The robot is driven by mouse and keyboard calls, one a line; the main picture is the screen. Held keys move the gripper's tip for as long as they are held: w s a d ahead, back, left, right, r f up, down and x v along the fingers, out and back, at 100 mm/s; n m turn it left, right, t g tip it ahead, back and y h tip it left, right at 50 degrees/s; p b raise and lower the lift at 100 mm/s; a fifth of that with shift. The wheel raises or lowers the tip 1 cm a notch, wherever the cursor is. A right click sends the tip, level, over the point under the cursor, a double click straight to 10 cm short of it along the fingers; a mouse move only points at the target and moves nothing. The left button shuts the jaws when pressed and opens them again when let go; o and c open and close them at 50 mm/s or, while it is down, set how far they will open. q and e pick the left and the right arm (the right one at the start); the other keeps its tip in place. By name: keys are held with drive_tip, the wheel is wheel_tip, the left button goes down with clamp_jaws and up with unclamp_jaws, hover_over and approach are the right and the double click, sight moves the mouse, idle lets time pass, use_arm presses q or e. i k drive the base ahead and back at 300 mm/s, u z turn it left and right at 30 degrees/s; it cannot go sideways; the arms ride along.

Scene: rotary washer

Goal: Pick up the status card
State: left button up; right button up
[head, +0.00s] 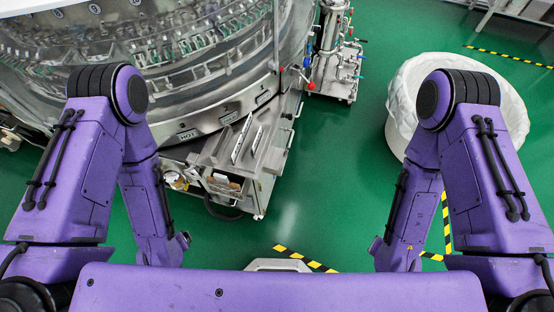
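Two narrow white card-like plates, a left one (241,139) and a right one (257,140), sit tilted on the sloped top of a metal stand (213,148). Their writing is too small to read, so I cannot tell which one is the status card. A plate marked HOT (187,135) is on the lower rim of the washer. Both of my arms hang bent, with the forearms pointing down toward the floor. The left forearm is left of the stand and the right one is well to its right. Neither gripper's fingers show.
The large round metal washer (190,75) fills the upper left. A pipe and valve unit (335,60) stands behind the stand. A white round tub (400,90) is partly behind my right arm. Green floor (320,190) is clear between, with yellow-black tape (305,259).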

sight(247, 125)
drive_tip(key=z, duration=3.2)
drive_tip(key=k, duration=1.25)
drive_tip(key=u, duration=1.55)
drive_tip(key=i, duration=0.5)
drive_tip(key=u, duration=0.1)
